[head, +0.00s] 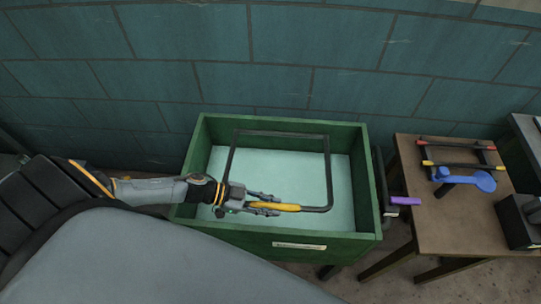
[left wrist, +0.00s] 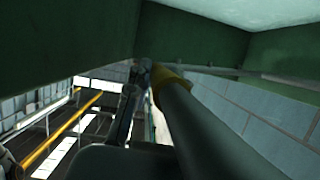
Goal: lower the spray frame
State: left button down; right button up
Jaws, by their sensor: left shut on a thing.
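The spray frame (head: 328,172) is a thin black rectangular loop with a yellow grip section along its near side. It shows within the outline of the green box (head: 330,246), which has a pale teal inside. From this view I cannot tell how high the frame is above the floor of the box. My left gripper (head: 268,205) reaches in over the left wall and is shut on the yellow grip. The yellow grip also shows in the left wrist view (left wrist: 172,82), close to the fingers. My right gripper is not in view.
A purple handle (head: 405,200) sticks out at the box's right side. A brown table (head: 445,225) to the right holds a blue tool (head: 468,180) and bars with red and yellow parts (head: 455,144). A tiled wall (head: 330,60) stands behind.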

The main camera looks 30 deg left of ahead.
pick_arm(q)
jog(key=f, duration=0.1)
jog(key=f+b, duration=0.1)
jog(key=f, duration=0.1)
jog(key=f+b, duration=0.1)
jog(key=shift+s+f, duration=0.3)
jog(key=shift+s, duration=0.05)
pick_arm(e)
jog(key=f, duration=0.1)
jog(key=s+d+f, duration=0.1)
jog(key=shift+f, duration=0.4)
pick_arm(q)
jog(key=shift+s+f, duration=0.1)
jog(key=c, duration=1.1)
grip_release()
jog(key=shift+d, duration=0.1)
jog(key=shift+c, duration=0.2)
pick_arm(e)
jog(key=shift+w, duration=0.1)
pick_arm(q)
jog(key=v, duration=0.7)
jog(key=shift+r, duration=0.3)
jog(key=shift+a, duration=0.25)
